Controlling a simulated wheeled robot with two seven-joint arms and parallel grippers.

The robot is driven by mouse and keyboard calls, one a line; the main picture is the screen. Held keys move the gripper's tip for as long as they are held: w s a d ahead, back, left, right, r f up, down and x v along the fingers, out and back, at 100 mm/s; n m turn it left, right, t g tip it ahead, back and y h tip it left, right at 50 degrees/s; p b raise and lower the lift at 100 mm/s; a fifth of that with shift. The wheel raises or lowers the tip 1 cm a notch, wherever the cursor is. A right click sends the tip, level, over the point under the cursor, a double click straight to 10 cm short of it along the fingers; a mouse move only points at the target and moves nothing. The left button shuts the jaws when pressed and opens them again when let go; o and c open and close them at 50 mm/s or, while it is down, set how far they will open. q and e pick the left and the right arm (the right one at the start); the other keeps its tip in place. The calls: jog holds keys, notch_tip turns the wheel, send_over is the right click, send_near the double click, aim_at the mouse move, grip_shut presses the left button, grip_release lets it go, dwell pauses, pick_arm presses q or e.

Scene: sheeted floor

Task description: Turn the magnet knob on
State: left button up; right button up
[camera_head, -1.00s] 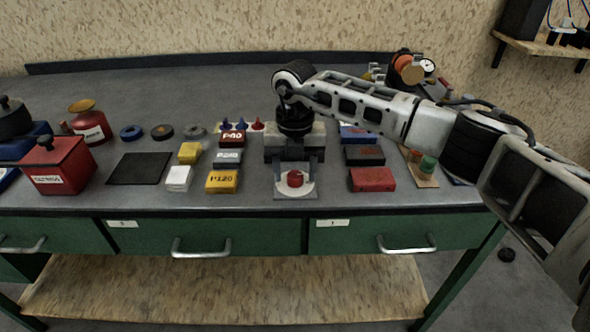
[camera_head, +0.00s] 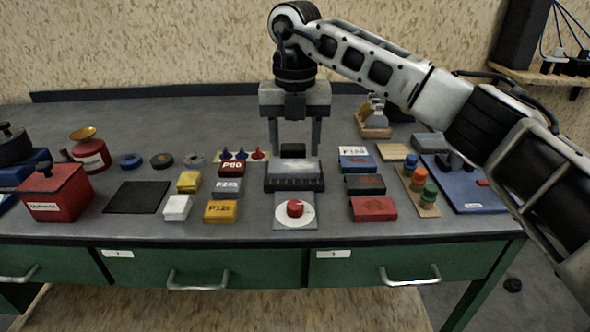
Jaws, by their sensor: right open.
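The magnet knob is a red round knob (camera_head: 295,208) on a white disc, set on a small grey plate (camera_head: 310,225) near the table's front edge. Directly behind it sits a dark magnetic block (camera_head: 293,184) with a grey piece (camera_head: 293,168) on top. My right gripper (camera_head: 295,150) points down with its two fingers apart. It is behind and above the knob, around the grey piece's back part as seen here; I cannot tell whether it touches it. The knob is apart from the fingers and fully visible. My left gripper is not in view.
Sanding blocks stand left (camera_head: 221,211) and right (camera_head: 373,208) of the knob plate. A red box (camera_head: 58,195) and black mat (camera_head: 137,197) lie further left. A blue board (camera_head: 465,190) is at right. The table's front strip is clear.

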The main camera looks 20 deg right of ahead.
notch_tip(320, 180, up, 2)
jog(key=shift+r, duration=0.15)
